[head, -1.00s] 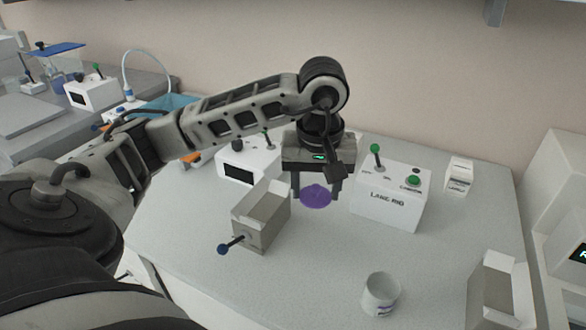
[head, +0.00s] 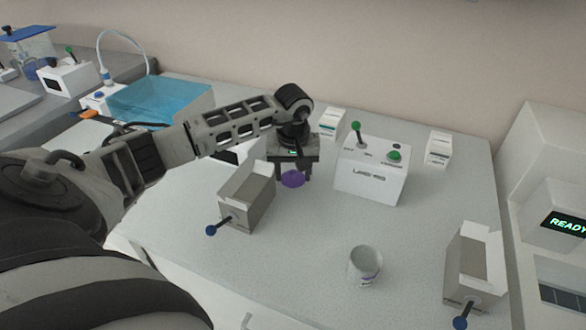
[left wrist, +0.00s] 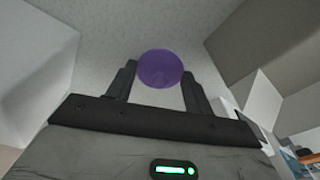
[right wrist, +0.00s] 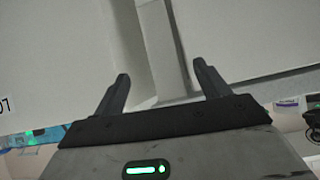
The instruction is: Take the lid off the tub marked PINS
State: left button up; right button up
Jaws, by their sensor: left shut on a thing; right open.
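A purple round lid (head: 293,180) is between the fingers of my left gripper (head: 292,177), which is shut on it. It also shows in the left wrist view (left wrist: 160,68), at the fingertips above the pale tabletop. I cannot tell whether it touches the table. A white tub (head: 366,266) stands upright with an open top, nearer the table's front and right of the left gripper; its marking is too small to read. My right gripper (right wrist: 161,70) is open and empty in the right wrist view, in front of pale surfaces; it is out of the head view.
A grey open-topped box (head: 247,205) with a blue-knobbed handle stands left of the lid; a similar box (head: 475,268) is at the right. The white rig (head: 371,178) is behind the tub. Small white cartons (head: 438,150) stand at the back. The table between is clear.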

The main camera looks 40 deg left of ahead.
aim_at(293, 183)
pick_arm(q)
jog(key=shift+f, duration=0.2)
jog(key=o, duration=1.1)
jog(key=shift+c, duration=0.2)
notch_tip(293, 183, up, 12)
jog(key=s+d+b, duration=0.1)
jog(key=shift+r, duration=0.2)
jog(key=shift+s, duration=0.1)
